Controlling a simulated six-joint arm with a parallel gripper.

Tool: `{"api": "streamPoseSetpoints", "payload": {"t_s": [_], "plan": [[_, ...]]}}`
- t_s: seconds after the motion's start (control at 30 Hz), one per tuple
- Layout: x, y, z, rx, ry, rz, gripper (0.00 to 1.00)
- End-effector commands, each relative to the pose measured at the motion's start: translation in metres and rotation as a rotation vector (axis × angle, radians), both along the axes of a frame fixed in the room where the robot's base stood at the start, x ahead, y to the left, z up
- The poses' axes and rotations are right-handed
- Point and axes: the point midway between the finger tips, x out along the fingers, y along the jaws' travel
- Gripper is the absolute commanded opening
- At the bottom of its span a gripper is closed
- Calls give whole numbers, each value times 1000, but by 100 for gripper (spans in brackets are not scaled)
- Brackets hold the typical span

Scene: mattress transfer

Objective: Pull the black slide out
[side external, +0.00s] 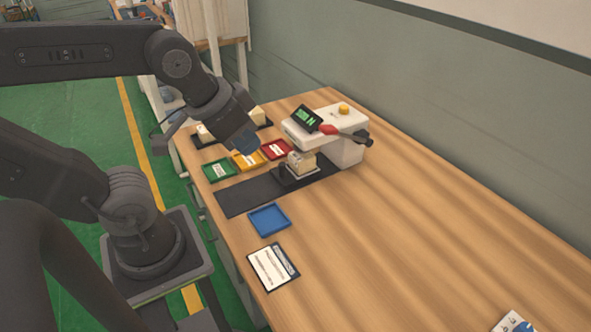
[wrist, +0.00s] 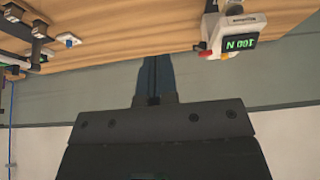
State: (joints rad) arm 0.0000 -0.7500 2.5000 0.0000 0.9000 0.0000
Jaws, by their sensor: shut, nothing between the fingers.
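The black slide (side external: 283,179) sits under the head of a white press (side external: 347,150), at the far end of a flat black track (side external: 243,198). It has a small upright black knob and carries a beige block (side external: 302,162). My gripper (side external: 246,146) is above the table, to the left of the press and higher than the coloured trays, apart from the slide. In the wrist view my gripper (wrist: 154,60) has its fingers together, with nothing between them. The press head shows in the wrist view (wrist: 232,30) with a lit green display; the slide cannot be made out there.
Green (side external: 219,170), yellow (side external: 248,160) and red (side external: 277,149) trays lie beyond the track. A blue tray (side external: 269,219) and a labelled card (side external: 273,267) lie nearer. Beige blocks stand on a black rack (side external: 234,132) at the back. The table's right side is mostly clear.

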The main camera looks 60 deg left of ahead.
Motion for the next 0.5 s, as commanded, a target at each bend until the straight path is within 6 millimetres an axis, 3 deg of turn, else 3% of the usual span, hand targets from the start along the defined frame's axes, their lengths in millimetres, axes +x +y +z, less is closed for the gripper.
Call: {"api": "streamPoseSetpoints", "payload": {"t_s": [0.2,0.37,0.5], "plan": [[0,0,0,0,0,0,0],[6,3,-3,1,14,-10,14],[34,16,-15,-6,58,-61,28]]}}
